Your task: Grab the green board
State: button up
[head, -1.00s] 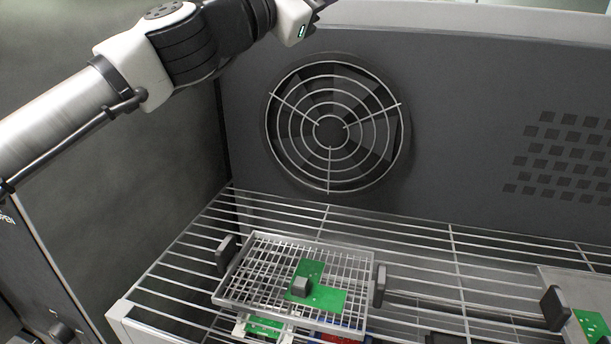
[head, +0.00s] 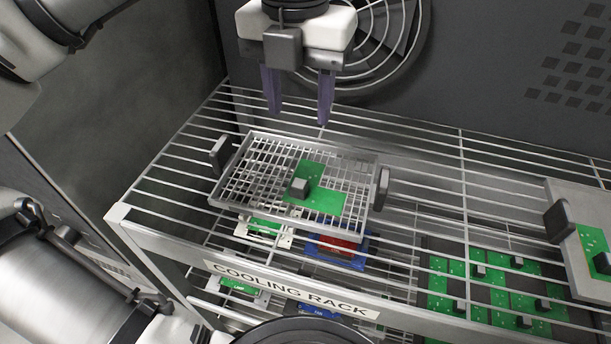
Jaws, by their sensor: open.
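A green board (head: 326,202) with a grey block on it lies in a wire mesh tray (head: 247,172) in the head view. The tray has a dark handle at each side and rests on the top wire shelf of the cooling rack. My gripper (head: 298,118) hangs above and behind the tray, its two purple fingers pointing down. It is open and empty, with the fingers apart and clear of the board.
The cooling rack (head: 141,224) has a labelled front bar. Lower down sit several green boards (head: 489,284) and a red and blue part (head: 338,244). Another tray (head: 562,195) with a green board stands at the right. A fan grille (head: 401,62) is behind.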

send_over(301, 179)
jog(key=f, duration=0.8)
jog(key=shift+a+f, duration=0.2)
jog(key=shift+d+f+p, duration=0.2)
jog(key=shift+f+p, duration=0.5)
jog(key=shift+f, duration=1.95)
grip_shut()
jog(key=shift+r, duration=0.1)
